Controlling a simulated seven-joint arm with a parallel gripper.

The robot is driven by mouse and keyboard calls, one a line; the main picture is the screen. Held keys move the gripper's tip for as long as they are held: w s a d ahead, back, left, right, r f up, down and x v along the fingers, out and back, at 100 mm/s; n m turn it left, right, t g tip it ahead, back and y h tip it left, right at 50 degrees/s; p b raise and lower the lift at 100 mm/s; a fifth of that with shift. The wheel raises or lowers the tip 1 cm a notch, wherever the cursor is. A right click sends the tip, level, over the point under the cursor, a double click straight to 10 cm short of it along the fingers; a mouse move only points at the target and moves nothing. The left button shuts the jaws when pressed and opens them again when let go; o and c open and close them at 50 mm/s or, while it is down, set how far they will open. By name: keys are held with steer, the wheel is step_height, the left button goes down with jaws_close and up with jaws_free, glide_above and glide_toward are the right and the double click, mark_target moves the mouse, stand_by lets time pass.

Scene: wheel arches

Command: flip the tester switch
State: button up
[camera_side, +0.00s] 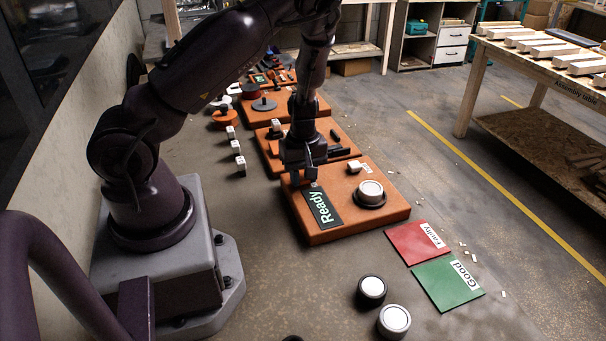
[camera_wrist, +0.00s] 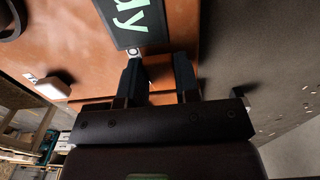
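The orange tester (camera_side: 330,228) carries a dark display reading "Ready" (camera_side: 322,207) and a white-topped round part (camera_side: 370,190) in a dark ring. A white block (camera_side: 354,167), possibly the switch, stands near the far edge beside a small label; it also shows at left in the wrist view (camera_wrist: 52,88). A small pale round fitting (camera_wrist: 133,51) sits at the display's end. My gripper (camera_side: 309,180) is low over the tester near that end. In the wrist view my gripper (camera_wrist: 158,57) has parted fingers, with nothing between them; the left fingertip appears close to the fitting.
A red "Faulty" mat (camera_side: 408,246) and a green "Good" mat (camera_side: 442,294) lie right of the tester. Two white-topped round parts (camera_side: 372,289) stand on the floor in front. More orange stations (camera_side: 270,154) and small white blocks (camera_side: 235,148) lie behind.

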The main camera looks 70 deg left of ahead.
mark_target(306, 182)
steer(key=shift+d+y, duration=0.1)
steer(key=shift+y, duration=0.5)
steer(key=o, duration=0.9)
steer(key=shift+d+r, duration=0.25)
steer(key=shift+r, duration=1.9)
steer(key=shift+d+r, duration=0.2)
steer(key=shift+r, duration=1.9)
steer(key=shift+d+r, duration=0.25)
steer(key=shift+r, duration=1.9)
